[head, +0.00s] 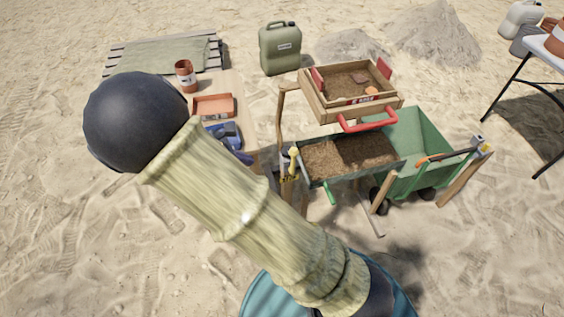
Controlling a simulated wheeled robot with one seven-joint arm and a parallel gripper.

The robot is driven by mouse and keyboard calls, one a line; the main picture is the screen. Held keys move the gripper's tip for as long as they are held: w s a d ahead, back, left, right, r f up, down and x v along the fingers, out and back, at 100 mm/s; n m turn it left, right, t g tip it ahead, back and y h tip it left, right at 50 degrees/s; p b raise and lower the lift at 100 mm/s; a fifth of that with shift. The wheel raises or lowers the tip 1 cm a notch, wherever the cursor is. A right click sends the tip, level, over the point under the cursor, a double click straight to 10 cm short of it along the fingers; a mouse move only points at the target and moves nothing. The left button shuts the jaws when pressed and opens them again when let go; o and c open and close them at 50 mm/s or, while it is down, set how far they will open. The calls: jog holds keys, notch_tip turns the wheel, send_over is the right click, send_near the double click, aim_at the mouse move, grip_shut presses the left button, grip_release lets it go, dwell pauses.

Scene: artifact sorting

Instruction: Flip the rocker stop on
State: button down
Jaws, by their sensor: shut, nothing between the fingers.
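The rocker screen box (350,97), a wooden tray holding soil with a red front handle (369,120) and red side tabs, stands at the upper right of centre. Below it is a green-edged trough of brown soil (350,153). A small yellow lever-like part (293,157) stands at the trough's left end. A small grey and yellow fitting (480,146) sits on the right-hand post. I cannot tell which of these is the rocker stop, or its position. My arm crosses the foreground, and I cannot make out my gripper.
A wooden table (238,95) left of the rocker carries an orange tray (214,106), a rust-coloured can (186,76) and blue items (224,135). A green bin (418,150) stands right of the trough. A green jerrycan (281,50) stands behind. Sand at lower right is clear.

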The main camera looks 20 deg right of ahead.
jog(key=shift+d, duration=0.1)
send_near(292, 161)
jog(key=shift+a+f+x, duration=0.35)
jog(key=shift+x, duration=3)
jog(key=shift+w, duration=0.1)
jog(key=shift+w+r+p, duration=0.1)
jog(key=shift+r+p, duration=0.05)
jog(key=shift+p, duration=0.25)
